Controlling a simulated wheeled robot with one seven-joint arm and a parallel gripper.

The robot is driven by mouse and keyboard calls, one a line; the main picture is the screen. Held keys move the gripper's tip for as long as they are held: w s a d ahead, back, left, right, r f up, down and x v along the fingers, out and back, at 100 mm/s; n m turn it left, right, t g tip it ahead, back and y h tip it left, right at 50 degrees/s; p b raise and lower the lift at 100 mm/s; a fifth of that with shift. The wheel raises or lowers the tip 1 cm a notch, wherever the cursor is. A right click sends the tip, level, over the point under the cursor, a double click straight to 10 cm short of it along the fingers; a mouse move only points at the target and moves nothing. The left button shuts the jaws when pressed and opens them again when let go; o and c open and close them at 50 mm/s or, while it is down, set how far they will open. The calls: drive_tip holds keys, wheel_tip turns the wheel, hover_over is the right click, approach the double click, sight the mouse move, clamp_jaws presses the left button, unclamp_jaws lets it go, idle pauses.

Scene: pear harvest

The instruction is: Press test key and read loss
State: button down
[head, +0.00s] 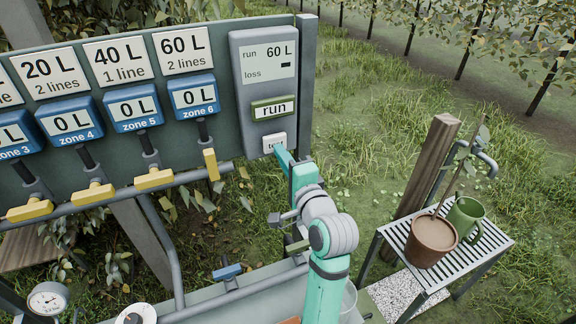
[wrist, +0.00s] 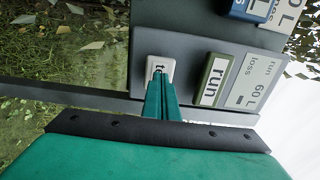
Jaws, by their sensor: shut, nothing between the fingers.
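The grey control panel (head: 265,90) hangs at the right end of the green board. Its display (head: 267,62) reads "run 60 L", and beside "loss" there is only a dark bar, no number. Below it is the green-framed run key (head: 269,109). The white test key (head: 271,141) is lowest, its label partly hidden by my gripper (head: 281,151). In the wrist view my shut, empty fingers (wrist: 160,80) are at the test key (wrist: 159,68), overlapping its lower edge. I cannot tell whether they touch or press it. The run key (wrist: 213,80) is beside them.
Blue meters reading 0 L, such as zone 6 (head: 194,97), line the board above yellow valve handles (head: 154,179). The zone 6 handle (head: 211,164) stands upright; the others lie sideways. A slatted stand (head: 483,245) at right holds a brown pot (head: 431,241) and green mug (head: 466,216).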

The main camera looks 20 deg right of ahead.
drive_tip(key=shift+w, duration=0.65)
drive_tip(key=shift+w, duration=0.1)
drive_tip(key=shift+w+a+r, duration=0.15)
drive_tip(key=shift+w, duration=0.9)
drive_tip(key=shift+a, duration=0.1)
approach(274, 143)
drive_tip(key=s, duration=0.6)
drive_tip(key=shift+d, duration=0.35)
